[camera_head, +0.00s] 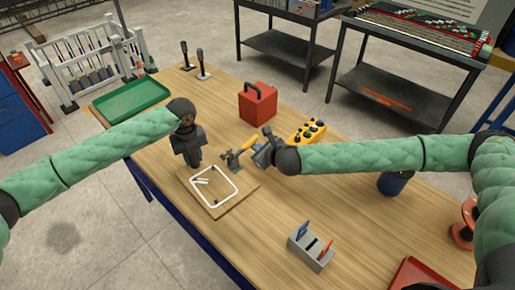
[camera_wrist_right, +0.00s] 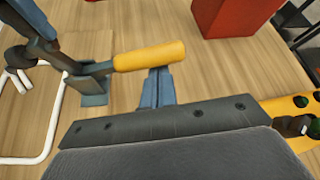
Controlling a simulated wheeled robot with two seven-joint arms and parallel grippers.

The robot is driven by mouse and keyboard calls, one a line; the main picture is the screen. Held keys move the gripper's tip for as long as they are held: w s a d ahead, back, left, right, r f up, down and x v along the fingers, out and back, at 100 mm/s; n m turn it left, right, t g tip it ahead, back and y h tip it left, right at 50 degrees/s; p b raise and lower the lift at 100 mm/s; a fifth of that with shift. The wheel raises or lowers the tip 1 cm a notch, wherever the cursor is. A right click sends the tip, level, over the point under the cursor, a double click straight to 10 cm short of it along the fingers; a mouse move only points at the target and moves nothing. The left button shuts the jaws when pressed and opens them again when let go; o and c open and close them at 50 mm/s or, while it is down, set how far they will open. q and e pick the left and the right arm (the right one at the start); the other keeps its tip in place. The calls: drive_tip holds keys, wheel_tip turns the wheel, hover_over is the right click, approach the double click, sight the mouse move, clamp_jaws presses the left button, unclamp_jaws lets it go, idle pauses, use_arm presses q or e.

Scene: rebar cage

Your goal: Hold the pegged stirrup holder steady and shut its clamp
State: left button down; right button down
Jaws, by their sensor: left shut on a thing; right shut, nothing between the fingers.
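The pegged stirrup holder (camera_head: 238,197) is a wooden board on the table with a white bent stirrup (camera_head: 237,184) around its pegs. Its clamp (camera_head: 231,165) stands at the board's back right, with a yellow handle (camera_wrist_right: 150,55) lying out to the right in the right wrist view. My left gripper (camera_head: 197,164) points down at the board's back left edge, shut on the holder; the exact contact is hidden. My right gripper (camera_head: 257,157) is shut and empty, beside the clamp handle on its right. Whether it touches the handle cannot be told.
A red box (camera_head: 258,103) and a yellow button box (camera_head: 306,131) stand behind my right gripper. A green tray (camera_head: 132,100) lies at the back left. A grey tool block (camera_head: 311,249) stands at the front right. The table between block and board is clear.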

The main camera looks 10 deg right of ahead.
drive_tip(key=shift+a+r+n, duration=0.1)
drive_tip(key=shift+r+n, duration=0.2)
drive_tip(key=shift+r, duration=0.15)
drive_tip(key=shift+s+a+r+n+t+h, duration=0.1)
drive_tip(key=shift+a+r+n+t+h, duration=0.15)
drive_tip(key=shift+r+n+h, duration=0.2)
drive_tip(key=shift+s+a+r+n+t+h, duration=0.1)
drive_tip(key=shift+r+n+t+h, duration=0.2)
drive_tip(key=shift+r, duration=0.2)
drive_tip(key=shift+s+a+r+n+t+h, duration=0.1)
drive_tip(key=shift+a+r+n+t+h, duration=0.1)
drive_tip(key=shift+r, duration=0.1)
drive_tip(key=shift+s+a+r+n+t+h, duration=0.1)
drive_tip(key=shift+r+n+t, duration=0.05)
drive_tip(key=shift+r, duration=0.15)
drive_tip(key=s+a+r, duration=0.3)
drive_tip(key=a+r, duration=0.1)
drive_tip(key=a, duration=0.1)
drive_tip(key=shift+s+a, duration=0.15)
drive_tip(key=shift+a, duration=0.05)
use_arm(q)
drive_tip(key=shift+d, duration=0.15)
use_arm(e)
drive_tip(key=shift+s+a, duration=0.1)
drive_tip(key=shift+a, duration=0.1)
